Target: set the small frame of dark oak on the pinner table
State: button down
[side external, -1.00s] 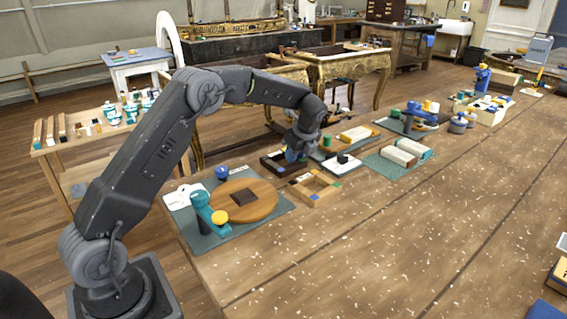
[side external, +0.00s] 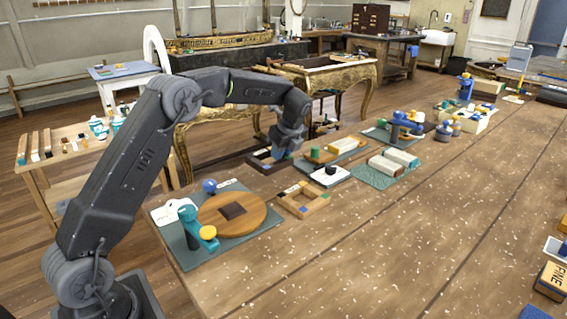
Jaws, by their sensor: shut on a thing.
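The small dark oak frame (side external: 259,164) is at the back edge of the workbench, behind a lighter wooden frame (side external: 303,199). My gripper (side external: 280,154) points down at the dark frame's right side and is shut on it. The frame looks slightly raised; the gripper hides part of it and the exact grip. A round wooden disc (side external: 248,222) with a dark square on top lies on a green mat at the near left, beside a teal clamp with a yellow knob (side external: 190,222). It looks like the pinner table.
Right of my gripper are a white block with a black knob (side external: 330,174), a board with a green peg (side external: 315,153), and a mat with pale blocks (side external: 388,164). The bench front (side external: 340,260) is mostly clear, with scattered chips. Gilt tables (side external: 330,75) stand behind.

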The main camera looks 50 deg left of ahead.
jog(key=s+a+r, duration=0.6)
jog(key=s+a, duration=0.1)
send_over(244, 203)
jog(key=d, duration=0.2)
jog(key=f, duration=0.1)
jog(key=shift+a+f, duration=0.2)
jog(key=shift+f, duration=3.45)
jog(key=shift+f, duration=0.1)
jog(key=c, duration=0.9)
grip_release()
jog(key=shift+f, duration=0.1)
jog(key=v, duration=1.4)
